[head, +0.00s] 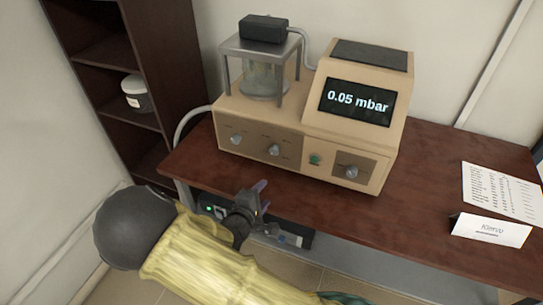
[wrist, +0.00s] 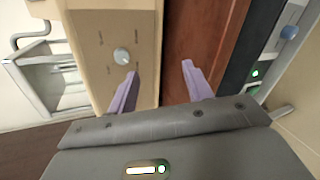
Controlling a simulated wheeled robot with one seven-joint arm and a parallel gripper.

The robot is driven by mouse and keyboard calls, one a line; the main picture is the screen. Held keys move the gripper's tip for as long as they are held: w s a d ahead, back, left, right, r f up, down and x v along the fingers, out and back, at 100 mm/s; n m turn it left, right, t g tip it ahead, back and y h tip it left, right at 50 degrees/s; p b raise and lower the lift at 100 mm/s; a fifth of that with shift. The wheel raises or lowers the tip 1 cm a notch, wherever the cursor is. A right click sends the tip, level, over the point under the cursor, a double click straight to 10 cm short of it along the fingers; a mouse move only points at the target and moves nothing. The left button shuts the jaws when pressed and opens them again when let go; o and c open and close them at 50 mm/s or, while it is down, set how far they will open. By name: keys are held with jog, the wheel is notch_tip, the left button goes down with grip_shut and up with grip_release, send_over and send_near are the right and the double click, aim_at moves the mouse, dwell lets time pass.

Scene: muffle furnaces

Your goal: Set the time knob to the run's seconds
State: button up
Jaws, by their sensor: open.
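The beige machine (head: 260,122) on the table has two grey knobs on its left panel, a left knob (head: 236,139) and a middle knob (head: 274,150). My gripper (head: 266,207) is open and empty, in front of the table edge and below the panels. In the wrist view one knob (wrist: 121,55) lies just beyond the left finger of my gripper (wrist: 160,68), not between the fingers.
The display (head: 357,103) reads 0.05 mbar. A glass chamber (head: 264,76) stands on the machine's left part. A dark box with a green light (head: 209,208) is under the table. A printed sheet (head: 500,191) and a folded card (head: 490,231) lie at the right.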

aim_at(273, 153)
jog(key=s+a+r+n+t, duration=0.1)
jog(key=a+r+n+t, duration=0.1)
jog(key=s+a+n+t+h, duration=0.1)
jog(key=t, duration=0.1)
jog(key=shift+s+a+r+n, duration=0.3)
jog(key=shift+a+r+n, duration=0.05)
jog(key=shift+r+n, duration=0.05)
jog(key=p+x, duration=0.3)
jog(key=x, duration=1.4)
jog(key=shift+w+d, duration=0.1)
jog(key=shift+w, duration=0.15)
jog(key=shift+f, duration=0.1)
jog(key=c, duration=1)
